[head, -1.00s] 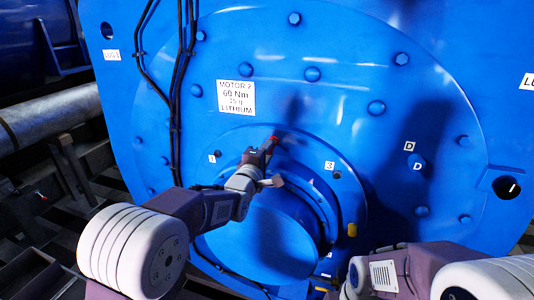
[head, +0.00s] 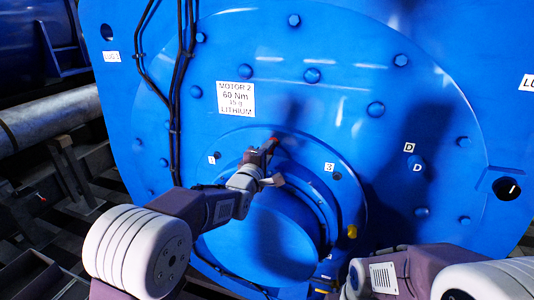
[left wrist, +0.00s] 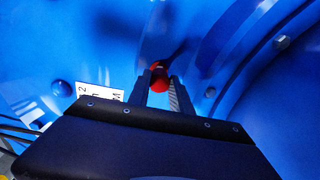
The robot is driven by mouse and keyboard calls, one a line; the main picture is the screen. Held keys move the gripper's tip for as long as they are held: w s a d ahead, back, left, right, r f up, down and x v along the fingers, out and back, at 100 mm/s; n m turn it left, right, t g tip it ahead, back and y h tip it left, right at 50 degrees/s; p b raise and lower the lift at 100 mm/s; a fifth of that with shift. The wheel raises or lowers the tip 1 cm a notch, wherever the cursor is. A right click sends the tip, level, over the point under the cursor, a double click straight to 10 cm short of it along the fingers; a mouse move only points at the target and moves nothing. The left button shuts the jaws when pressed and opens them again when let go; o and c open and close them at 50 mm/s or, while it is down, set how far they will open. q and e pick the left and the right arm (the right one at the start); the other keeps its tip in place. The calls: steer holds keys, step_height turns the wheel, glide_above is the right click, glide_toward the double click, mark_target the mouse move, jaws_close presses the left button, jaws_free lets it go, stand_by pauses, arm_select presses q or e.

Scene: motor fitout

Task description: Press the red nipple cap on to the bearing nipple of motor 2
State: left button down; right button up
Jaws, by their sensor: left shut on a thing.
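Motor 2 is the big blue motor face (head: 345,110), with a white plate (head: 236,99) reading MOTOR 2, 60 Nm, 15 g, LITHIUM. My left gripper (head: 270,147) is at the top of the round bearing housing, between the tags 1 and 3. It is shut on the red nipple cap (head: 274,139), of which little shows in the head view. In the left wrist view the red cap (left wrist: 159,85) sits between the two dark fingertips, close to the blue surface. The bearing nipple is hidden, so I cannot tell whether the cap touches it. My right gripper is out of view.
Black cables (head: 178,80) run down the motor face left of the gripper. Bolt heads ring the face, and a yellow part (head: 351,231) sits low right on the housing. A grey pipe (head: 50,118) lies at the left. My right forearm is at the lower right.

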arm_select(q)
steer(key=shift+p+x, duration=0.3)
steer(key=shift+x, duration=0.8)
steer(key=c, duration=1.2)
jaws_free()
steer(key=shift+r, duration=0.1)
steer(key=shift+o, duration=0.6)
steer(key=shift+w, duration=0.1)
steer(key=b+v, duration=0.2)
steer(key=v, duration=0.7)
steer(key=shift+b, duration=0.4)
